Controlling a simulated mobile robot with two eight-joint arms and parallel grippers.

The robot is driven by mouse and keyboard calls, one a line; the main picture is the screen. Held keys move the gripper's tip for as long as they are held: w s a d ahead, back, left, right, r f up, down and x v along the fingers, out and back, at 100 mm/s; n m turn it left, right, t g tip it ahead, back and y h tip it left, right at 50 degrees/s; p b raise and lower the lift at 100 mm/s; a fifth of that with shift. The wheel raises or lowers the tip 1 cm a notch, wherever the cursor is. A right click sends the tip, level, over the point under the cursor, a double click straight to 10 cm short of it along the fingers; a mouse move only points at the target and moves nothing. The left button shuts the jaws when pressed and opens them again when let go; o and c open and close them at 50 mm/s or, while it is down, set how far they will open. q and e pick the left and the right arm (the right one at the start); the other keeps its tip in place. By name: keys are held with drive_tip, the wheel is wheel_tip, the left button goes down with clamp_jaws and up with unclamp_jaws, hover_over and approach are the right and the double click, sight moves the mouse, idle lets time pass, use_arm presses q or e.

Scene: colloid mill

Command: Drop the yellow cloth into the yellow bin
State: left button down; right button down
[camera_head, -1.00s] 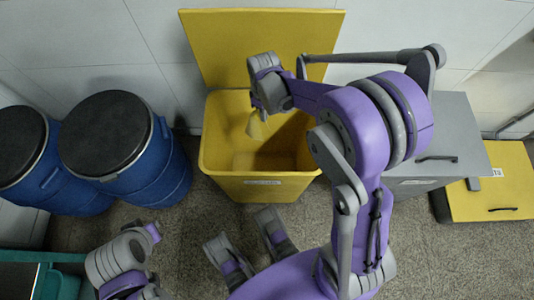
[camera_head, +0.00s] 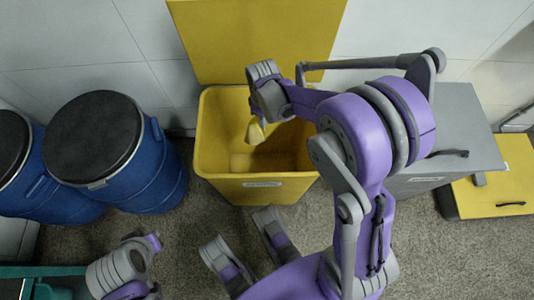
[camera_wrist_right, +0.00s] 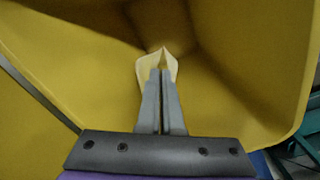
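The yellow bin (camera_head: 255,191) stands on the floor with its lid (camera_head: 255,38) raised against the wall. My right gripper (camera_head: 262,116) is over the bin's opening, pointing down. It is shut on the yellow cloth (camera_head: 256,132), which hangs below the fingers inside the bin's outline. In the right wrist view the two fingers (camera_wrist_right: 161,85) are close together with the pale cloth (camera_wrist_right: 152,62) between and around their tips, and the bin's inner walls (camera_wrist_right: 240,70) surround them. My left arm shows at the lower left; its fingertips cannot be made out.
Blue drums (camera_head: 115,150) with black lids stand left of the bin. A grey cabinet (camera_head: 455,130) and a low yellow box (camera_head: 492,195) are on the right. A teal object (camera_head: 40,272) is at the lower left. Floor in front of the bin is bare.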

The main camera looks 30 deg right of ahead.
drive_tip(key=c, duration=1)
unclamp_jaws()
drive_tip(key=o, duration=1)
drive_tip(key=shift+r, duration=0.1)
wheel_tip(320, 180, up, 5)
drive_tip(key=p, duration=0.3)
drive_tip(key=shift+r+p, duration=0.2)
drive_tip(key=shift+p, duration=0.15)
